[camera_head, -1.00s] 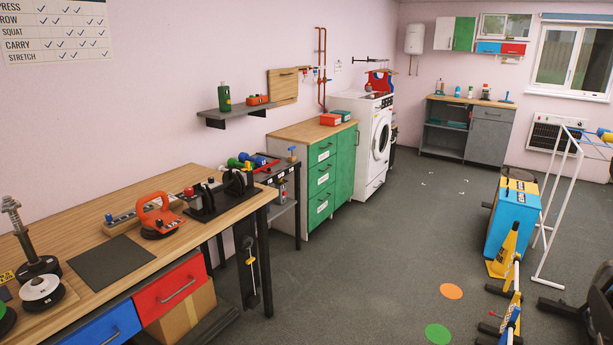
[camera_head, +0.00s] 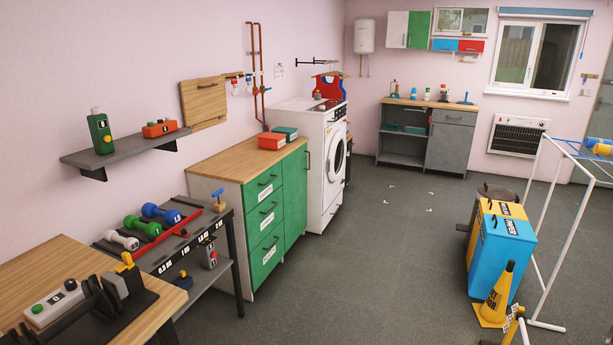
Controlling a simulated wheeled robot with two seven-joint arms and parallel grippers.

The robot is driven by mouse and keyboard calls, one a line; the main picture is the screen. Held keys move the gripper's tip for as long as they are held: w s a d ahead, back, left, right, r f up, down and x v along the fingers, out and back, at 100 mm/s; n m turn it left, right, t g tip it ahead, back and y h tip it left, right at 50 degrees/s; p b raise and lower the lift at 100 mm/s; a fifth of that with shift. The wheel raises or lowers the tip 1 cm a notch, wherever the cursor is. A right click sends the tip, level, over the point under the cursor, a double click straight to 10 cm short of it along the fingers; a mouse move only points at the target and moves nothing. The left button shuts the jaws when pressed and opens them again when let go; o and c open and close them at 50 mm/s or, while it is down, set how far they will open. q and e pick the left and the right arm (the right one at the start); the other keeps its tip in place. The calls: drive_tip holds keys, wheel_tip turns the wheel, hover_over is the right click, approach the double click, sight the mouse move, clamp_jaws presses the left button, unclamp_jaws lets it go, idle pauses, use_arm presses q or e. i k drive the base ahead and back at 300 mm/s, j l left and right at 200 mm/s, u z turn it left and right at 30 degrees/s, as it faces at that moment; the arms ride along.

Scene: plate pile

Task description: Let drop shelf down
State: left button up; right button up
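A wooden panel (camera_head: 203,98), which looks like the drop shelf, stands upright against the pink wall. It sits just right of a grey wall shelf (camera_head: 130,148) and above the green-drawer cabinet. A small wooden strip with fittings (camera_head: 236,76) is on the wall by its upper right corner. I cannot tell how the panel is held up.
The green-drawer cabinet (camera_head: 272,224) stands below the panel, with a washing machine (camera_head: 312,152) beyond it. A dumbbell rack (camera_head: 165,250) and a wooden workbench (camera_head: 50,276) are nearer. Bins (camera_head: 500,258) and a yellow cone (camera_head: 495,298) stand right. The middle floor is clear.

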sight(203, 98)
drive_tip(key=i+l+z, duration=0.15)
drive_tip(key=i+z, duration=0.15)
drive_tip(key=i, duration=0.65)
drive_tip(key=i+j+z, duration=0.1)
drive_tip(key=i+z, duration=0.2)
drive_tip(key=i, duration=0.6)
drive_tip(key=i+l+u, duration=0.1)
drive_tip(key=i+u, duration=0.35)
drive_tip(key=i+l+u, duration=0.25)
drive_tip(key=i+u, duration=0.15)
drive_tip(key=i+l+u, duration=0.85)
drive_tip(key=k, duration=0.1)
